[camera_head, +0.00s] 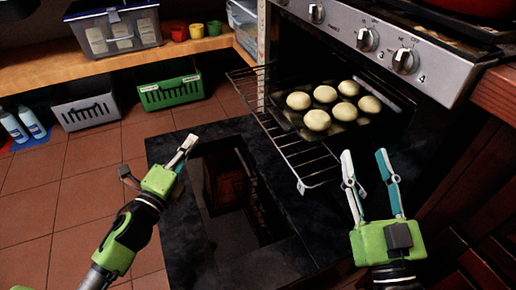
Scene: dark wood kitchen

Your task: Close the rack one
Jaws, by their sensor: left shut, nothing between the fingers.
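A wire oven rack (290,151) is pulled partway out of the oven (290,55). A dark baking tray (352,128) with several pale round buns (317,120) rests on it, toward the right. The oven door (272,262) is folded down, below the rack. My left gripper (188,142) is shut and empty, over the left part of the door, left of the rack and apart from it. My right gripper (364,155) is open with nothing between its fingers, in front of the rack's right side. I cannot tell whether it touches the rack or tray.
The stove's knob panel (385,42) is above the oven, with a red pot (480,8) on top. A grey basket (88,108) and a green basket (170,92) are under a wooden shelf (135,60) at left. The tiled floor (80,185) left of the door is clear.

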